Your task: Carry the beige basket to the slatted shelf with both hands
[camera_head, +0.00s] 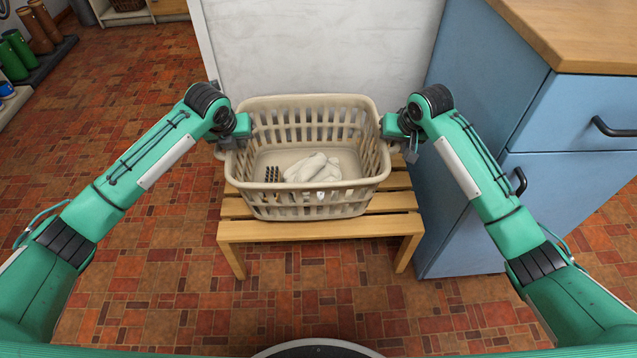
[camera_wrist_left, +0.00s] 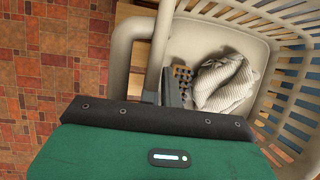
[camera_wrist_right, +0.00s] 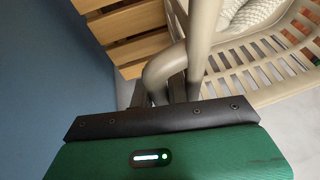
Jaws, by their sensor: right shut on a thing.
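The beige basket (camera_head: 312,205) is upright over the low slatted wooden shelf (camera_head: 300,231). It looks to be resting on the slats, but its underside is hidden. A pale cloth (camera_head: 313,168) and a dark brush-like item (camera_head: 272,175) lie in it. My left gripper (camera_head: 232,140) is at the basket's left end; the left wrist view shows its fingers (camera_wrist_left: 163,92) closed around the rim beside the handle loop. My right gripper (camera_head: 396,140) is shut on the basket's right end, by the handle (camera_wrist_right: 165,72); its fingertips are partly hidden.
A blue cabinet (camera_head: 470,180) with a wooden top stands close to the right of the shelf and my right arm. A white wall panel (camera_head: 320,50) is behind the basket. Boots (camera_head: 18,52) stand on a rack at far left. The tiled floor (camera_head: 310,300) in front is clear.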

